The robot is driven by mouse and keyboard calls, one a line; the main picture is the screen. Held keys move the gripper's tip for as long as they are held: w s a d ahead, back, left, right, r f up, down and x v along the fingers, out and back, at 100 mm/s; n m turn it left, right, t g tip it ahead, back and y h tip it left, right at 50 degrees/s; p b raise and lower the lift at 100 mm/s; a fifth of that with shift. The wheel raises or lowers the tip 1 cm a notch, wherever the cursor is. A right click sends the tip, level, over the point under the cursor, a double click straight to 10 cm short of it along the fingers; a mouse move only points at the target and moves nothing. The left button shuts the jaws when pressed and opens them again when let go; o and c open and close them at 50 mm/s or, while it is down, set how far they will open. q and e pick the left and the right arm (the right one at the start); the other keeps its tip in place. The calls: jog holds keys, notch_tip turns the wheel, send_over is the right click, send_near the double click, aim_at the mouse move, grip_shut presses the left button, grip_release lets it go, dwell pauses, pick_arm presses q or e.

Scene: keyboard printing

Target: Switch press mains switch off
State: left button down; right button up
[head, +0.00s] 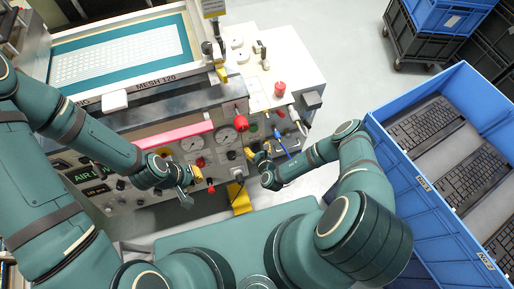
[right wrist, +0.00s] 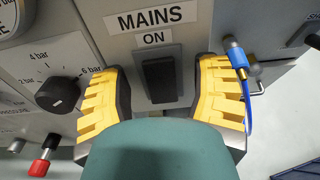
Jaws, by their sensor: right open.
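The mains switch (right wrist: 161,79) is a black rocker on the grey panel, under the labels MAINS and ON in the right wrist view. My right gripper (right wrist: 160,95) is open, with one yellow-padded finger on each side of the switch. I cannot tell whether the fingers touch the panel. In the head view my right gripper (head: 256,158) is at the machine's front right, and I cannot make out the switch there. My left gripper (head: 187,190) is in front of the panel; its jaw opening is unclear.
A black pressure knob (right wrist: 58,94) lies left of the switch, with a red-capped knob (right wrist: 44,156) below it. A blue hose fitting (right wrist: 236,56) is close on the right. A blue crate (head: 395,156) of keyboards stands at right; floor between is clear.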

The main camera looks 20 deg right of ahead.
grip_shut()
jog(key=shift+d+f+t+b, duration=0.1)
jog(key=shift+f+t+b, duration=0.1)
jog(key=shift+t+b, duration=0.25)
jog(key=shift+s+f+t+b, duration=0.15)
jog(key=shift+t+b, duration=0.6)
jog(key=shift+b, duration=0.15)
jog(key=shift+t+b, duration=0.7)
jog(key=shift+t, duration=0.1)
jog(key=shift+r, duration=0.2)
grip_release()
